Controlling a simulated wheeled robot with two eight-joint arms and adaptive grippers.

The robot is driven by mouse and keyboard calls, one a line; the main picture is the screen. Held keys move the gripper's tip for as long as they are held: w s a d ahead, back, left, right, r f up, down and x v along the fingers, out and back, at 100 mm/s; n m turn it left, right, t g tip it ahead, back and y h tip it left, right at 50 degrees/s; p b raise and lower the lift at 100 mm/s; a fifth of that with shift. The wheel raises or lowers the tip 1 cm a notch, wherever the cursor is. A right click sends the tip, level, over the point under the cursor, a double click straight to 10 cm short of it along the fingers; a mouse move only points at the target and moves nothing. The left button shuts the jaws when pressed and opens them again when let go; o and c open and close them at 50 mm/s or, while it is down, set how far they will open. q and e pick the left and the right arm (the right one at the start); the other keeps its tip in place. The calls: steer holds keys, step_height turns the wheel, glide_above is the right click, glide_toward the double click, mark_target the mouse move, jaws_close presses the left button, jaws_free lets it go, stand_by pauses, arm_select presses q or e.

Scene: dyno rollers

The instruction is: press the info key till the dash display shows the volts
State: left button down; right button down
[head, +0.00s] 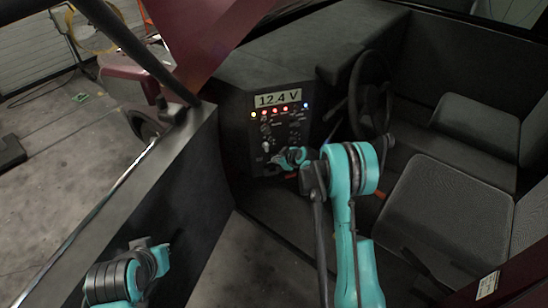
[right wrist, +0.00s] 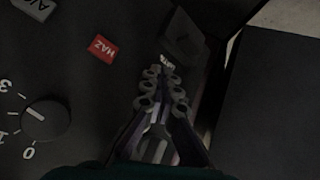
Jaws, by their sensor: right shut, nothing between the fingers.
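The dash display (head: 278,99) sits at the top of the black dash panel (head: 240,125) in the head view and reads "12.4 V". My right gripper (head: 284,160) is at the lower part of the panel. In the right wrist view its fingers (right wrist: 167,76) are together and empty, with the tips close to the panel face. A small pale mark shows just beyond the tips. I cannot tell whether it is the info key or whether the tips touch it. Part of my left arm shows at the lower left of the head view, but I cannot make out its fingers.
Below the display is a row of coloured lamps (head: 285,110). The right wrist view shows a red HAZ key (right wrist: 102,48), a grey key (right wrist: 36,8) and a numbered knob (right wrist: 45,122). A steering wheel (head: 370,97) and seats (head: 435,195) stand right of the panel.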

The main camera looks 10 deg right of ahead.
stand_by(0.4)
steer(key=shift+s, duration=0.75)
steer(key=shift+s+d, duration=0.15)
steer(key=shift+s, duration=2.35)
